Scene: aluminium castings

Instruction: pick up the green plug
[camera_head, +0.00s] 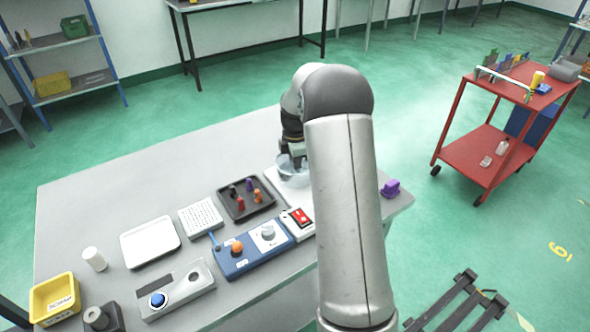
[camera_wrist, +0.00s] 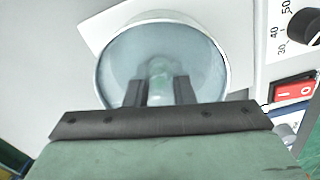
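A pale green, hazy-looking plug (camera_wrist: 160,70) stands inside a round, bluish translucent bowl (camera_wrist: 112,82) in the wrist view. My gripper (camera_wrist: 162,90) reaches into the bowl, with one dark finger on each side of the plug's near part. The fingers are apart and the plug fills most of the gap; whether they touch it I cannot tell. In the head view the bowl (camera_head: 283,161) sits on a white base near the table's far right, under my gripper (camera_head: 291,156). The plug is hidden there by the gripper and bowl.
A dark tray (camera_head: 228,212) with several coloured plugs lies left of the bowl. A red-switch box (camera_head: 298,223) and a blue control box (camera_head: 240,266) stand in front. A purple object (camera_head: 390,188) is at the table's right edge. The table's back left is clear.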

